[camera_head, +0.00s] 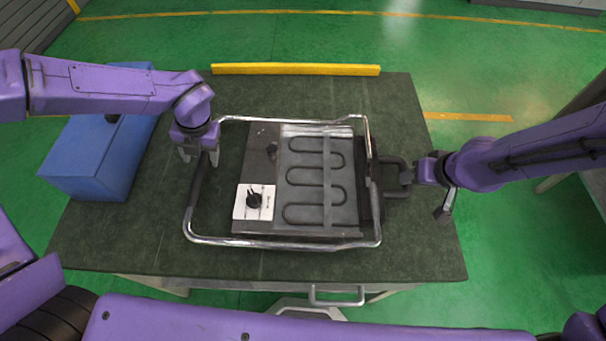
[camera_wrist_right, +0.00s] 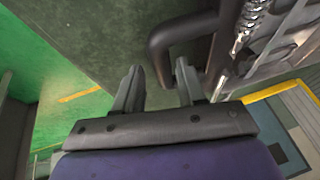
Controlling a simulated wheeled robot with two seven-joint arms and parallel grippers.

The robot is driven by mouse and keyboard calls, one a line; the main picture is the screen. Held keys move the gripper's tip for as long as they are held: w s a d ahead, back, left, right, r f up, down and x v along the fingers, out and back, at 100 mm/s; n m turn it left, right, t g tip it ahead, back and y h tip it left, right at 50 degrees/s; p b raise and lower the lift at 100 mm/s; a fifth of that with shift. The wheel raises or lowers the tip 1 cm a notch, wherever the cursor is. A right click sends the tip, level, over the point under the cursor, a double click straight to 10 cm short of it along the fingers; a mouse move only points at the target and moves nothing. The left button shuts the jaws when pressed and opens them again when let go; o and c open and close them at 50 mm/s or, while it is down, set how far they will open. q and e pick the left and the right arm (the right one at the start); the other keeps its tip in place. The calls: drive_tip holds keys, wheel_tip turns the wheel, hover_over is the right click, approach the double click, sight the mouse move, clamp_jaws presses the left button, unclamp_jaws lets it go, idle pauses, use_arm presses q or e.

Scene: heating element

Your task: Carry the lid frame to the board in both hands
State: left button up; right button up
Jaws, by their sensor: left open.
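The lid frame (camera_head: 300,241) is a shiny bent-tube loop with a dark grip (camera_head: 196,182) on its left side. It lies around the board (camera_head: 262,160), a dark plate with a knob and a looped heating element (camera_head: 318,172). A dark D-shaped handle (camera_head: 396,161) sticks out on the right; it also shows in the right wrist view (camera_wrist_right: 182,28). My left gripper (camera_head: 199,154) is open above the frame's left side, by the upper end of the dark grip. My right gripper (camera_wrist_right: 160,66) is open beside the D-shaped handle; whether it touches is unclear.
A blue box (camera_head: 88,165) stands at the table's left. A yellow bar (camera_head: 295,69) lies along the far edge. The dark table top (camera_head: 425,250) is bare at the front and front right.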

sight(201, 163)
use_arm(q)
drive_tip(key=f, duration=0.2)
drive_tip(key=a+f, duration=0.1)
drive_tip(key=f, duration=0.1)
drive_tip(key=shift+s, duration=0.15)
use_arm(e)
drive_tip(key=x, duration=0.3)
drive_tip(key=shift+a+f, duration=0.15)
drive_tip(key=shift+f, duration=0.25)
use_arm(q)
drive_tip(key=shift+f, duration=0.45)
use_arm(e)
drive_tip(key=shift+w+f, duration=0.3)
drive_tip(key=shift+f, duration=0.15)
use_arm(q)
drive_tip(key=shift+r, duration=0.1)
drive_tip(key=c, duration=0.5)
use_arm(e)
drive_tip(key=c, duration=0.6)
use_arm(q)
clamp_jaws()
use_arm(e)
clamp_jaws()
drive_tip(key=shift+r, duration=0.1)
